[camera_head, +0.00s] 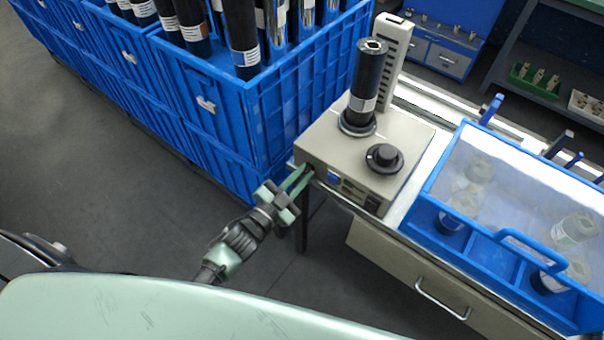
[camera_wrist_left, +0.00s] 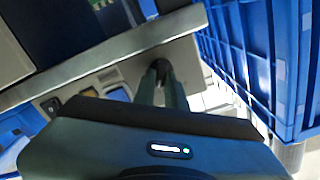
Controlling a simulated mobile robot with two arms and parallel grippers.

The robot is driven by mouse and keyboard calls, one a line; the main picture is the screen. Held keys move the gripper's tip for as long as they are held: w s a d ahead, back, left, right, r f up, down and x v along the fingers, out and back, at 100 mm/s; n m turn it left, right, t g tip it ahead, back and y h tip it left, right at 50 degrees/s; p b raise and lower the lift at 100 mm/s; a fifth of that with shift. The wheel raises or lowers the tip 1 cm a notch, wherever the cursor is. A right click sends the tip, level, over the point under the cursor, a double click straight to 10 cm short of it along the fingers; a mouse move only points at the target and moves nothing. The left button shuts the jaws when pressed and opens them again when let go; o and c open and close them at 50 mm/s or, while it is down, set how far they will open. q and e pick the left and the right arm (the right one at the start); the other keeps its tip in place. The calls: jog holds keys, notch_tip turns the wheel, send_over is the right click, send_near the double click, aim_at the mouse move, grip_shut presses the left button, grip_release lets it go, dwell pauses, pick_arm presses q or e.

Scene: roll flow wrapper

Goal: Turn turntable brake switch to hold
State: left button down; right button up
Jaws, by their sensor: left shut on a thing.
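The turntable unit is a beige box (camera_head: 335,140) on the bench, with a black roll (camera_head: 368,75) standing on its round plate and a black knob (camera_head: 384,157) on top. Its front panel (camera_head: 345,187) carries a blue element and dark controls. My left gripper (camera_head: 304,173) reaches the left end of this panel, its fingers closed around a small dark switch. In the left wrist view the switch (camera_wrist_left: 160,66) sits between the tips of my left gripper (camera_wrist_left: 160,78). The fingers partly hide the switch, so I cannot read its setting. My right gripper is out of view.
Blue crates (camera_head: 225,120) with black rolls stand left of the bench. A blue case (camera_head: 440,192) with a clear lid and rolls inside sits right of the unit. A drawer (camera_head: 400,270) is below the bench top. Floor at left is clear.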

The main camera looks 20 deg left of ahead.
pick_arm(q)
jog(key=c, duration=1.5)
grip_release()
jog(key=shift+o, duration=0.2)
jog(key=v, duration=0.8)
jog(key=shift+b, duration=0.3)
